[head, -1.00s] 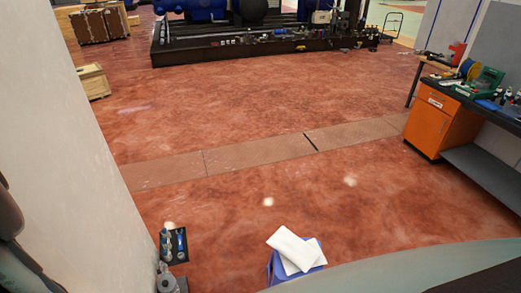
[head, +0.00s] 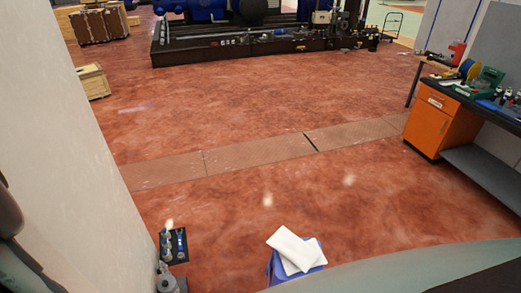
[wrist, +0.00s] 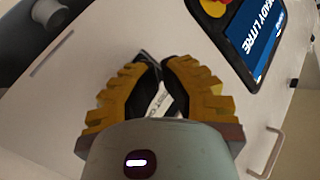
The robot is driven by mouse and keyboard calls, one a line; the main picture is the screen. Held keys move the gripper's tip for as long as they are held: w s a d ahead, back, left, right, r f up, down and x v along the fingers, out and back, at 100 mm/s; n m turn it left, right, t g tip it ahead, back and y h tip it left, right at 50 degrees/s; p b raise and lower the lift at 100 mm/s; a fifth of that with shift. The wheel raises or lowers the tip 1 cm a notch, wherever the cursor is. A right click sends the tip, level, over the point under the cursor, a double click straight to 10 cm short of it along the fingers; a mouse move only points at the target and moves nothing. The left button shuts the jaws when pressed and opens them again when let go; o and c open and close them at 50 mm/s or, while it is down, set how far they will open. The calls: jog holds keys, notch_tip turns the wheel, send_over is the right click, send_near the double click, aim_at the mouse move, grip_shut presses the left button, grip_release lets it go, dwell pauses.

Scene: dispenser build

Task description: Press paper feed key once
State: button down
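My gripper (wrist: 161,68) is in the wrist view, over a pale panel (wrist: 85,80). Its yellow-and-black fingers come together at the tips and look shut, with nothing seen held. A dark strip with a white printed label (wrist: 158,98) shows between and behind the fingers. Its lettering is mostly covered, and I cannot tell whether it is the paper feed key. I cannot tell whether the fingertips touch the panel. A blue display (wrist: 258,35) reading "READY LITRE" sits at upper right. My gripper is not in the head view.
A red and yellow button (wrist: 213,5) is beside the display. A handle (wrist: 265,152) is at lower right, and a grey cylinder (wrist: 50,14) at upper left. In the head view, an orange cabinet (head: 432,125) stands right, a blue container with white cloths (head: 280,270) at front, and open red floor between.

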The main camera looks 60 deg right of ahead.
jog(key=s+a, duration=0.1)
jog(key=s, duration=0.1)
jog(key=s+a+p, duration=0.1)
jog(key=s+a, duration=0.1)
dwell(0.7)
dwell(0.6)
